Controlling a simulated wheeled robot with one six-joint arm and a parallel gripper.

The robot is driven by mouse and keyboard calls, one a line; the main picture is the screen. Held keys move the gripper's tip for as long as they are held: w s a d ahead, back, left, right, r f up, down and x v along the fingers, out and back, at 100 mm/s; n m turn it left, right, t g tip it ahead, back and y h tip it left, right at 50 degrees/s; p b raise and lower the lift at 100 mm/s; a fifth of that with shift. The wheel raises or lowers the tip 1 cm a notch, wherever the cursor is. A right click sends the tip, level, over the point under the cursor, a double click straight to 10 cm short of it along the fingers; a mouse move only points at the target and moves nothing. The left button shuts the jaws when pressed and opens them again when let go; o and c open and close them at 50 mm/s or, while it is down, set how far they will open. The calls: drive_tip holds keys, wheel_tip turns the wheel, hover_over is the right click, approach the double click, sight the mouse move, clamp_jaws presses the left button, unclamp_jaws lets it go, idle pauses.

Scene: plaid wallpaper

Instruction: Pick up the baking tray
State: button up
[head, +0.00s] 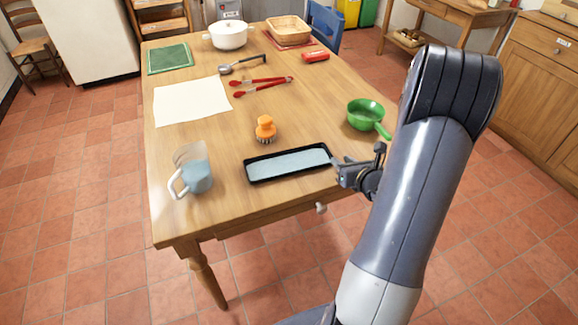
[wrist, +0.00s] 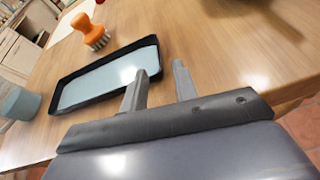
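The baking tray (head: 288,163) is a shallow black rectangle with a pale blue-grey inside, lying flat near the front edge of the wooden table. It also shows in the wrist view (wrist: 108,78). My gripper (head: 338,167) is at the tray's right end in the head view. In the wrist view my gripper (wrist: 163,75) has its two fingers apart with a gap between them. One fingertip overlaps the tray's near end and the other is outside it, over bare table. Whether either finger touches the tray I cannot tell.
An orange brush (head: 265,129) stands behind the tray. A measuring jug (head: 197,177) is to its left and a green pan (head: 365,114) behind my gripper on the right. Red tongs (head: 262,84) and a cream sheet (head: 191,101) lie farther back on the table (head: 225,214).

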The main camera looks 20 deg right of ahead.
drive_tip(key=x, duration=0.7)
drive_tip(key=shift+r, duration=0.1)
clamp_jaws()
idle(0.4)
